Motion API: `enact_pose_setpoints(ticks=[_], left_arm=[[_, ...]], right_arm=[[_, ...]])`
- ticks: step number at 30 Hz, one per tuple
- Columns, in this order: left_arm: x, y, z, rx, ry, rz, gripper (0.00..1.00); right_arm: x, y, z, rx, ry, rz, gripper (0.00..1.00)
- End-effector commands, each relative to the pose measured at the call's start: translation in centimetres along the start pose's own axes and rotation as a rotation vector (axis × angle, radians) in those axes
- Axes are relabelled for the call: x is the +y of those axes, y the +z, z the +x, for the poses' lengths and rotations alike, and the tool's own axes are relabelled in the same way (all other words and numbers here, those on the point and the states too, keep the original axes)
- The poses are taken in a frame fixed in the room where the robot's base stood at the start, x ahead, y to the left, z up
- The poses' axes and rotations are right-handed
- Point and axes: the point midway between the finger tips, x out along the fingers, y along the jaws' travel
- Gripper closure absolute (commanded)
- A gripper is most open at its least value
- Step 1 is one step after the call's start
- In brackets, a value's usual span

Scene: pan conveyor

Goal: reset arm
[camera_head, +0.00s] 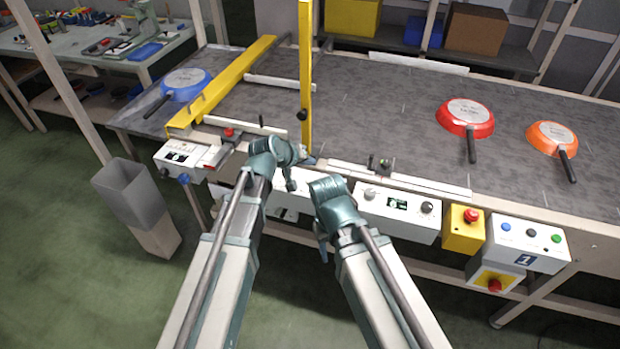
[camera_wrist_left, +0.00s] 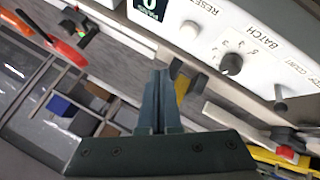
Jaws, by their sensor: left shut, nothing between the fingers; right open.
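My left gripper (camera_head: 309,161) is at the conveyor's front edge, near the foot of the yellow upright post. In the left wrist view its two fingers (camera_wrist_left: 160,78) are pressed together with nothing between them, in front of the white control panel (camera_wrist_left: 235,45). My right gripper (camera_head: 322,250) hangs low in front of the conveyor's front side, lower than the left one. It is open and empty; its fingers are small and mostly hidden by my right wrist. Both arms reach forward from the bottom of the head view.
On the grey conveyor (camera_head: 400,120) lie a blue pan (camera_head: 186,78), a red pan (camera_head: 466,113) and an orange pan (camera_head: 552,136). A yellow barrier (camera_head: 222,85) and yellow post (camera_head: 305,60) stand near the left gripper. Control boxes and a red button (camera_head: 471,215) line the front. A grey bin (camera_head: 130,195) stands left.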

Motion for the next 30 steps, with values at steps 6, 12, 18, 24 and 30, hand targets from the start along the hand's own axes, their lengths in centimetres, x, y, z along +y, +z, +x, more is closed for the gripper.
enact_pose_setpoints(ticks=[6,12,18,24,30], left_arm=[[0.0,0.0,0.0,0.000,0.000,0.000,1.00],[0.0,0.0,0.0,0.000,0.000,0.000,1.00],[0.1,0.8,-0.4,-0.021,-0.011,0.017,1.00],[-0.2,9.4,-4.8,-0.279,-0.163,0.209,1.00],[-2.9,17.0,-11.7,-0.566,-0.379,0.397,1.00]], right_arm=[[0.0,0.0,0.0,0.000,0.000,0.000,0.50],[0.0,0.0,0.0,0.000,0.000,0.000,0.50],[0.0,0.0,-0.3,0.000,0.000,0.001,0.50],[0.2,0.1,-2.6,0.000,0.000,0.001,0.50],[0.4,0.3,-4.5,0.000,0.000,0.001,0.50]])
